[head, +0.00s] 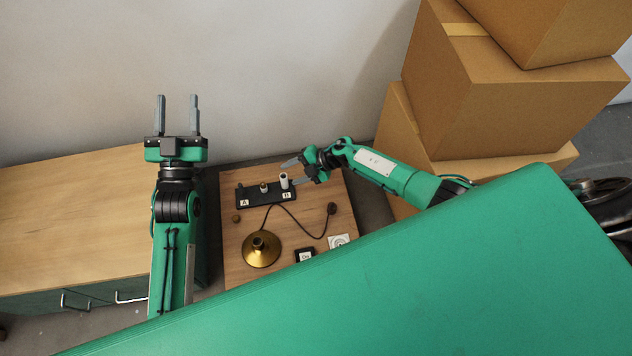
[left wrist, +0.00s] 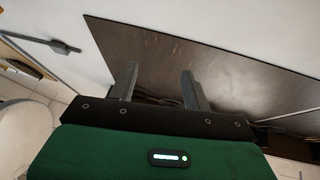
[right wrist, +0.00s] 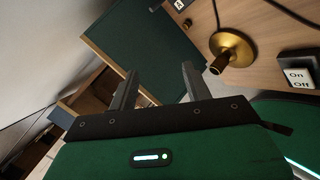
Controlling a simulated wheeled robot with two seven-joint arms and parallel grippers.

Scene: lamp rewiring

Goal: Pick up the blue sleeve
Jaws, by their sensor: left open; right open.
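I cannot make out a blue sleeve in any view. A black rack (head: 253,201) with labels A and B stands at the back of the wooden work board (head: 235,258). A white cylinder (head: 284,181) stands upright at its B end, and a small brass-coloured piece (head: 263,188) stands at its middle. My right gripper (head: 292,172) is open beside the white cylinder, its fingers pointing left; I cannot tell whether they touch it. My left gripper (head: 177,99) is open and empty, raised left of the rack with its fingers pointing up.
A brass lamp base (head: 261,249) with a dark cord stands on the board; it also shows in the right wrist view (right wrist: 238,46). An On/Off switch (right wrist: 300,70) lies near it. Stacked cardboard boxes (head: 470,100) stand at the right. The left tabletop (head: 75,210) is clear.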

